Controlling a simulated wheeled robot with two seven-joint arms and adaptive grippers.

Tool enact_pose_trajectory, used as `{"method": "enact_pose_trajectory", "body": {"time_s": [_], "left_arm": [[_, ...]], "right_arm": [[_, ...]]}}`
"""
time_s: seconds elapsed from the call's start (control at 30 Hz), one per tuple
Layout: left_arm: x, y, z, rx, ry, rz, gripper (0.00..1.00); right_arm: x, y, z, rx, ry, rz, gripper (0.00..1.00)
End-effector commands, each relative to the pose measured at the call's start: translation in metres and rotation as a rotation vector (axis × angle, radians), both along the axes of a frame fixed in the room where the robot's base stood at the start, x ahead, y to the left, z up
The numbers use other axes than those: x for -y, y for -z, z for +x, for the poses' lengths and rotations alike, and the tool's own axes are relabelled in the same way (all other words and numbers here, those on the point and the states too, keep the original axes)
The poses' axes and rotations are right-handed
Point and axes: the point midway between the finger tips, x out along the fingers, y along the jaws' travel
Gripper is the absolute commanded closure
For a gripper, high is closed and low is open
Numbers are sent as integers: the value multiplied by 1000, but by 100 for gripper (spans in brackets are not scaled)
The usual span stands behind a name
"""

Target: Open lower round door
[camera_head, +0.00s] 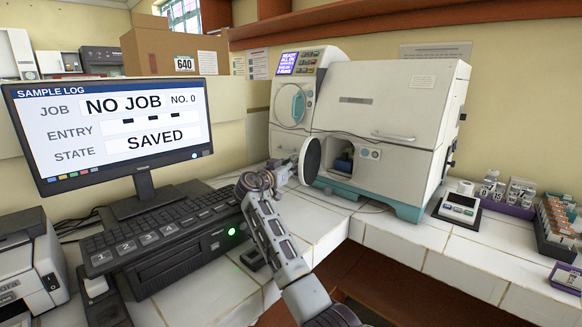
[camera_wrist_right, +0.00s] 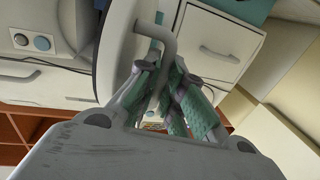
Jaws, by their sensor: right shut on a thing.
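The lower round door (camera_head: 311,160) of the white incubator stands swung out from the machine's front, seen at a steep angle with its dark-rimmed side facing right. Behind it a dark opening (camera_head: 343,163) shows. My right gripper (camera_head: 287,172) is at the door's left side. In the right wrist view the gripper (camera_wrist_right: 163,85) is shut on the door's curved grey handle (camera_wrist_right: 165,38), and the pale door (camera_wrist_right: 115,45) is beside it. The fingers partly hide the handle's end. My left gripper is not in view.
The upper round door (camera_head: 291,105) is closed. A keyboard (camera_head: 160,225) and monitor (camera_head: 110,125) stand left of my right arm. A small device (camera_head: 460,208) and racks (camera_head: 557,222) stand to the right. Bare white tiles (camera_head: 400,238) lie in front of the incubator.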

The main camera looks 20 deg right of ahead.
Motion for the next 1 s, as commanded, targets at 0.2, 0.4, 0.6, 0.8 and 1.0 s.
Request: {"method": "enact_pose_trajectory", "body": {"time_s": [0.2, 0.4, 0.6, 0.8, 1.0], "left_arm": [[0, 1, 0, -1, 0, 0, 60], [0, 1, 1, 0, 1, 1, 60], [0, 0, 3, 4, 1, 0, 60], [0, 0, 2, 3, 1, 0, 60], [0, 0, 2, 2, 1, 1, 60]], "right_arm": [[-1, -1, 0, -1, -1, -1, 72], [-1, 0, 0, 0, -1, 0, 68], [-1, 0, 0, -1, -1, 1, 68], [-10, 1, -6, -1, -1, 2, 68], [-29, 1, -17, -1, -2, 1, 68]]}}
